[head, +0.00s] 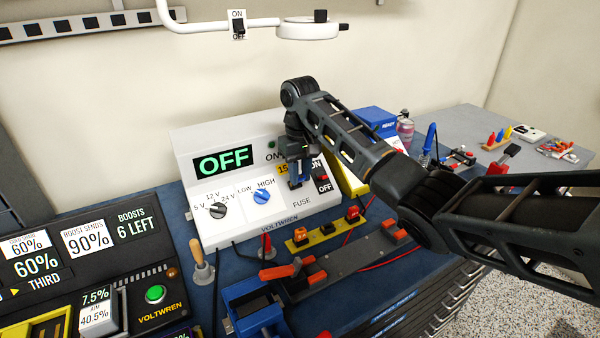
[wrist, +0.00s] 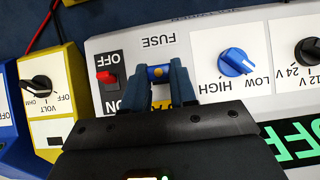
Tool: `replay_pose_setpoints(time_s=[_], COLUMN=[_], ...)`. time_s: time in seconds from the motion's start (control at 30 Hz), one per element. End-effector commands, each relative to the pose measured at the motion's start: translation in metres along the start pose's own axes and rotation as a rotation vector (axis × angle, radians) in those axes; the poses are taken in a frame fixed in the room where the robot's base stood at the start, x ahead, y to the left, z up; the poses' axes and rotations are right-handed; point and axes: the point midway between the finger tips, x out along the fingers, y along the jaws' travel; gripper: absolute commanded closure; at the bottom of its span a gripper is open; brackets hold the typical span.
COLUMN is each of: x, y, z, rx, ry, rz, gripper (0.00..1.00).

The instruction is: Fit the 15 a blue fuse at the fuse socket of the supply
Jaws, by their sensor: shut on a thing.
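The supply (head: 215,232) is a white sloped box on the bench with a green OFF display. My gripper (head: 296,184) is down at the panel, just above the word FUSE; it also shows in the wrist view (wrist: 160,78). Its dark blue fingers are shut on a small blue piece with a yellow-orange spot, the blue fuse (wrist: 158,72). The fuse socket is hidden behind the fingers and fuse, so I cannot tell how deep the fuse sits. A yellow label, partly covered, lies beside the gripper.
A red ON/OFF switch (wrist: 105,77) is close beside the fingers, and a blue knob (wrist: 236,62) is on the other side. A yellow meter (wrist: 60,95) stands next to the supply. A yellow strip with terminals (head: 325,232) lies in front.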

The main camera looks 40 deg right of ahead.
Motion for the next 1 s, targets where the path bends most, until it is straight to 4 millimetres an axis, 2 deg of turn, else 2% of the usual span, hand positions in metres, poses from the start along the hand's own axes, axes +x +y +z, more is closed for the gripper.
replay_pose_setpoints(time_s=[0.9,0.93,1.0], x=[0.017,0.017,0.016], y=[0.0,0.0,0.0], z=[-0.012,-0.013,-0.012], rx=[0.0,0.0,0.0], ry=[0.0,0.0,0.0], rz=[0.0,0.0,0.0], gripper=[1.0,0.73,0.66])
